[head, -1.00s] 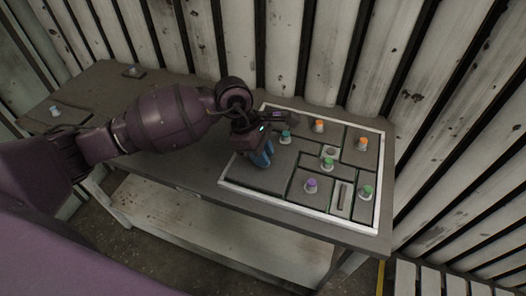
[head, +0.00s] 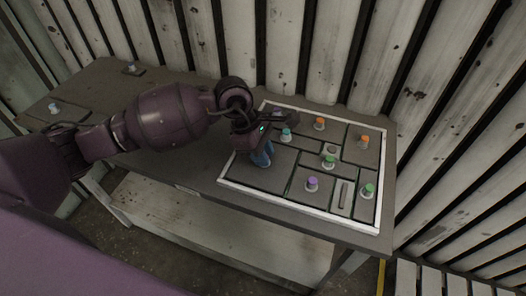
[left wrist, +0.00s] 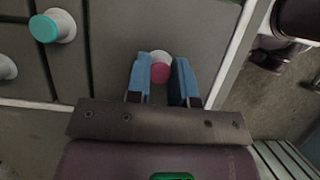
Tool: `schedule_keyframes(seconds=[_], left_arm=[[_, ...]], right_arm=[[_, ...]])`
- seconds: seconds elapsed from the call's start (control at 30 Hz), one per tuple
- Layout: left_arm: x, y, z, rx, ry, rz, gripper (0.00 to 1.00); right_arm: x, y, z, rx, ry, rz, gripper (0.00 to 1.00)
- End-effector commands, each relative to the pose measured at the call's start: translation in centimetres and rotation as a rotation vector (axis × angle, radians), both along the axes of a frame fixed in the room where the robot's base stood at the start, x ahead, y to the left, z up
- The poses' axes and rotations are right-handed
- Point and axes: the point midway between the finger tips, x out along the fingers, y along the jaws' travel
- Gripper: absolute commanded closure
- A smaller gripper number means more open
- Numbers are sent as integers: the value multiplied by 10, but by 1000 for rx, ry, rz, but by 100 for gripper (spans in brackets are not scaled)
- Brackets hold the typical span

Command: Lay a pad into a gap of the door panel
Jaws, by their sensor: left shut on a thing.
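The door panel is a white-rimmed frame (head: 300,211) on the table, holding several dark grey pads with coloured knobs. My left gripper (head: 262,158) has blue fingers and is over the large pad (head: 250,178) at the panel's left end. In the left wrist view the fingers (left wrist: 161,82) are shut on this pad's white knob with a pink top (left wrist: 160,68). The large pad (left wrist: 115,55) lies within the frame beside its neighbours, with a narrow seam between. I cannot tell if it sits fully down. My right gripper is not in view.
Two loose pads lie on the table's left part: one at the back (head: 132,70), one nearer the left edge (head: 57,110). A corrugated wall (head: 300,50) stands close behind the table (head: 190,172). The tabletop in front of my left arm is clear.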

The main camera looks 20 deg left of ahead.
Motion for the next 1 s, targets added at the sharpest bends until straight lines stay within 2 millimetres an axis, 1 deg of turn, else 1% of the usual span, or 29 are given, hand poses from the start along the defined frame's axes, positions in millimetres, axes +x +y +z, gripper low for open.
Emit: schedule_keyframes(seconds=[0.27,0.3,0.4,0.47,0.63,0.67,0.8,0.83,1.0], left_arm=[[0,0,1,-1,-1,0,100],[0,0,1,-1,-1,0,72],[0,0,1,-1,-1,0,57],[0,0,1,-1,-1,0,49],[0,0,1,-1,-1,0,49],[0,0,0,-1,-1,0,47],[0,0,0,-1,-1,0,26],[0,0,0,-1,-1,0,23],[0,0,0,-1,-1,0,23]], right_arm=[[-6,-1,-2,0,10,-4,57],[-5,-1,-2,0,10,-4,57],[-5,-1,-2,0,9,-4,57],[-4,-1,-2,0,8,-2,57],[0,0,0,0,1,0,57],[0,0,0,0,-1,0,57],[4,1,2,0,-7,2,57],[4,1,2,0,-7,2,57],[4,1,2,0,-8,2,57]])
